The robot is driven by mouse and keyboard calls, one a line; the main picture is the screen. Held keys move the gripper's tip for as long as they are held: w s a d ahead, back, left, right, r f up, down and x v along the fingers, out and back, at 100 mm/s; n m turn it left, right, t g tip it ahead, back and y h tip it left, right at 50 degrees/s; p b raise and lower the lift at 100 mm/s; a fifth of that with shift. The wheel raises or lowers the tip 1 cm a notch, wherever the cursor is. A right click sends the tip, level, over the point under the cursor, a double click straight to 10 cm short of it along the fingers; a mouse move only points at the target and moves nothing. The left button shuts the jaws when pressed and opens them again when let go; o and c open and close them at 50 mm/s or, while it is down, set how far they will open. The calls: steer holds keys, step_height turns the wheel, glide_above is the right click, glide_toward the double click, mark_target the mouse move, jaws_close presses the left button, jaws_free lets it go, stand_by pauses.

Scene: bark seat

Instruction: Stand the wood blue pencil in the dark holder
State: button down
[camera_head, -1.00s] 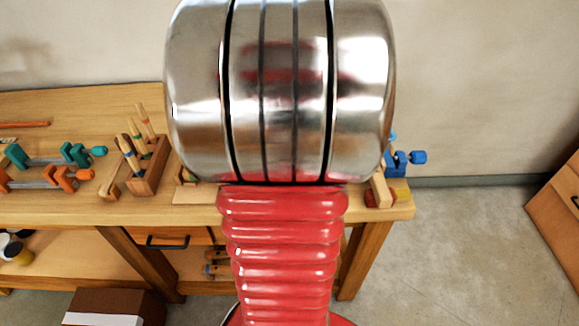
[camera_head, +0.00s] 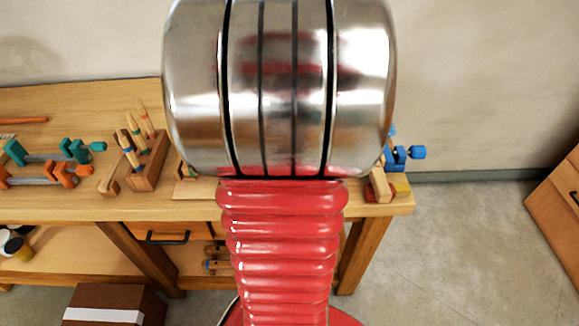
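A dark brown wooden holder (camera_head: 149,172) stands on the workbench, left of my arm. Several wood-coloured sticks with coloured bands rise from it or just behind it. One with a blue band (camera_head: 129,150) leans at its left side; I cannot tell whether this is the wood blue pencil, or whether its lower end is inside the holder. My gripper is not in view. My silver arm joint and red sleeve cover the middle of the picture and hide part of the bench.
Green clamps (camera_head: 75,150) and orange clamps (camera_head: 62,174) lie left of the holder, with a small wood block (camera_head: 110,181) close beside it. A blue clamp (camera_head: 403,156) is at the bench's right end. The workbench (camera_head: 60,207) has bare wood along its front edge.

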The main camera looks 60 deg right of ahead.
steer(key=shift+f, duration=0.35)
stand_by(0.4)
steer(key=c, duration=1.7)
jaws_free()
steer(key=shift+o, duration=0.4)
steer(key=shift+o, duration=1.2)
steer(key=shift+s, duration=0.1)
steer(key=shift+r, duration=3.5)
